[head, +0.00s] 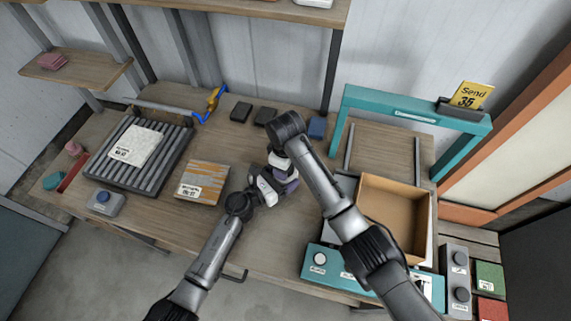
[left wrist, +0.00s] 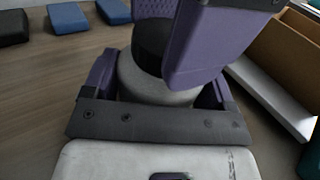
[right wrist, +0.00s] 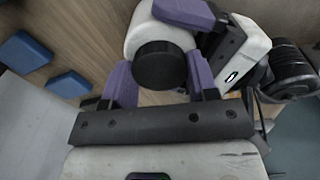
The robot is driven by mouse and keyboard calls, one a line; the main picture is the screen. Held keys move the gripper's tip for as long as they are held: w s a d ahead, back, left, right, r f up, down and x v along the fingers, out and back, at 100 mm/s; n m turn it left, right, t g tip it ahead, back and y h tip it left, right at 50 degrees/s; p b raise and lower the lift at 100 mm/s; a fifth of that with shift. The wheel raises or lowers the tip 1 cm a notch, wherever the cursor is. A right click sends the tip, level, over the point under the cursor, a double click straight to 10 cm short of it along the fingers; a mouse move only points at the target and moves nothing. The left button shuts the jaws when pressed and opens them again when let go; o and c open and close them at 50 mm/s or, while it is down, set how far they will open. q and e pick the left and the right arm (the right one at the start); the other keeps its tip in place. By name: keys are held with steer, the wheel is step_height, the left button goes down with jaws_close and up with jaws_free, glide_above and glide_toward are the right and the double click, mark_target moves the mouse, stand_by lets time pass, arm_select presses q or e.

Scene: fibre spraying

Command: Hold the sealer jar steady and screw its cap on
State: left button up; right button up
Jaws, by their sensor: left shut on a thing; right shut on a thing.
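The sealer jar is a pale grey-white round body (left wrist: 150,88) with a black cap (left wrist: 152,48) at its top. In the right wrist view the white jar (right wrist: 140,35) shows behind the round black cap (right wrist: 158,66). My left gripper (head: 287,186) is shut on the jar, its purple fingers on either side of the body. My right gripper (head: 281,168) comes down from above and is shut on the cap, its purple fingers (right wrist: 160,82) on either side. The cap sits at the jar's mouth; the seam is hidden. In the head view the grippers mostly hide the jar.
Dark blocks (head: 240,111) and a blue block (head: 317,127) lie behind.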

steer(key=m, duration=0.4)
steer(key=shift+s+a+m, duration=0.1)
steer(key=shift+m, duration=0.3)
steer(key=m, duration=0.4)
steer(key=shift+m, duration=0.3)
steer(key=m, duration=0.4)
steer(key=shift+f+m, duration=0.1)
steer(key=shift+m, duration=0.3)
steer(key=m, duration=0.4)
steer(key=o, duration=1.1)
